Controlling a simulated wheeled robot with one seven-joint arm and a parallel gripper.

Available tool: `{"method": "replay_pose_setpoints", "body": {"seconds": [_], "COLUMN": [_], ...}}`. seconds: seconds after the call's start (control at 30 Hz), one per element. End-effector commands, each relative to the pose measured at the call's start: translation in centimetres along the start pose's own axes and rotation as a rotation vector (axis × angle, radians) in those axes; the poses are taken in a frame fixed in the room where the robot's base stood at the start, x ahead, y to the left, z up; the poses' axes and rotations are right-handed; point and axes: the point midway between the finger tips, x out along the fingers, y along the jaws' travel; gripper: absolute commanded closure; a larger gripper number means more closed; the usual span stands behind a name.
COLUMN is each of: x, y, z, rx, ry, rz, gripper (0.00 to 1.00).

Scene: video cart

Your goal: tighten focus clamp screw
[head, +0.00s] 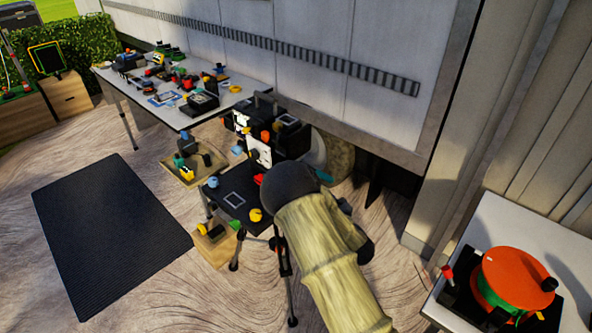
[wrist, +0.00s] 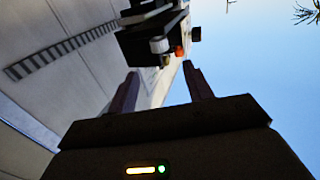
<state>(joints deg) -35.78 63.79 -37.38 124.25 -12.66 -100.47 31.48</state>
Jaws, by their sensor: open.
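In the wrist view, my gripper (wrist: 159,72) has its two fingers apart, with nothing between them. A dark device (wrist: 140,44) hangs at the top of that view, beyond the fingertips. It carries a grey round part (wrist: 159,45), a small orange part (wrist: 180,51) and a black knob (wrist: 195,34). I cannot tell which of these, if any, is the focus clamp screw. In the head view, my arm covers my gripper and part of the black equipment (head: 292,143) with its red and yellow knobs.
A long table (head: 225,92) with many small parts stands along the pale wall. A wooden tray (head: 209,165) and a low wooden box (head: 214,248) stand by the equipment. A tripod leg (head: 288,290) is near my arm. A black mat (head: 105,235) lies clear at left.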

Motion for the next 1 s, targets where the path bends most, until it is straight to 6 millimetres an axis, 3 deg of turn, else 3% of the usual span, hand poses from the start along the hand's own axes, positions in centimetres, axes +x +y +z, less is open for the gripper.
{"method": "replay_pose_setpoints", "body": {"seconds": [0.63,0.8,1.0], "x": [9.9,11.5,12.0], "y": [0.0,0.0,0.0], "z": [-0.2,-0.1,0.0], "rx": [-0.001,-0.001,0.000], "ry": [0.001,0.000,0.000], "rz": [-0.001,-0.001,0.001], "gripper": [0.49,0.49,0.49]}}
